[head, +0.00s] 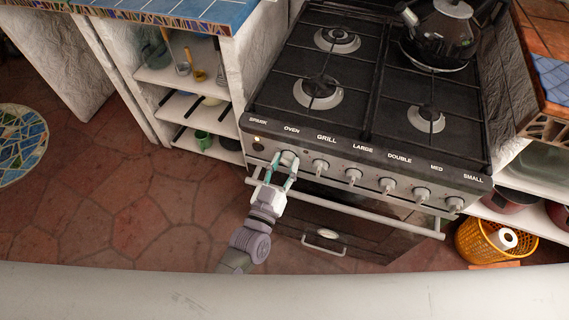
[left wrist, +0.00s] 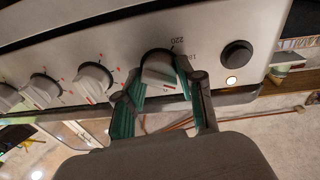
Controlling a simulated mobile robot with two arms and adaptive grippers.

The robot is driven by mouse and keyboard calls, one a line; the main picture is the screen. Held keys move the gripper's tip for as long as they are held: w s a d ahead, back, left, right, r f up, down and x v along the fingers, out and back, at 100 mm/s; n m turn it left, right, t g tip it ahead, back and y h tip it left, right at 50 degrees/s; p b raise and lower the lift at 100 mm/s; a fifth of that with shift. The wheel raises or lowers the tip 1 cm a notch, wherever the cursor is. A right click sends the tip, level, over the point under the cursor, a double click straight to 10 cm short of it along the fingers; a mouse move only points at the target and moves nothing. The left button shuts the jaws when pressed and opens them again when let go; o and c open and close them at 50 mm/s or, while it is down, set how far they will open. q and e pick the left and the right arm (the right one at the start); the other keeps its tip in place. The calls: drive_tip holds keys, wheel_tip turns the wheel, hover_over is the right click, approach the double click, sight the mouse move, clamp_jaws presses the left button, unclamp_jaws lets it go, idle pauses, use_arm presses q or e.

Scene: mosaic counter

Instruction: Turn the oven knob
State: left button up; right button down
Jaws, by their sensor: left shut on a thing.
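The oven knob (head: 288,158) is the leftmost large knob on the stove's front panel, below the "OVEN" label. In the left wrist view the oven knob (left wrist: 160,72) is round and silver, with temperature marks such as 220 around it. My left gripper (head: 283,166) has its green fingers on both sides of the knob. In the left wrist view my left gripper (left wrist: 158,82) is shut on the knob, one finger on each side. The fingers hide part of the knob's edges. My right gripper is not in view.
A lit indicator (head: 258,147) and a spark button (head: 257,138) sit left of the knob. The grill knob (head: 320,167) is close on its right. The oven handle bar (head: 345,206) runs just below. A black kettle (head: 440,35) stands on the stove top.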

use_arm(q)
drive_tip(key=shift+s+d+f+n+t+y+b, duration=0.15)
drive_tip(key=shift+n+y, duration=0.3)
drive_tip(key=shift+n, duration=2.45)
drive_tip(key=shift+w+a+r+n+t+y+b, duration=0.15)
drive_tip(key=shift+n+y, duration=0.25)
drive_tip(key=shift+n, duration=2.5)
drive_tip(key=shift+s+d+f+n+y+b, duration=0.15)
drive_tip(key=shift+n+y, duration=0.3)
drive_tip(key=shift+n, duration=2.45)
drive_tip(key=o, duration=1.1)
drive_tip(key=shift+o, duration=0.2)
drive_tip(key=r+v, duration=0.1)
drive_tip(key=v, duration=1)
drive_tip(key=shift+s+f, duration=0.4)
drive_tip(key=shift+s, duration=0.05)
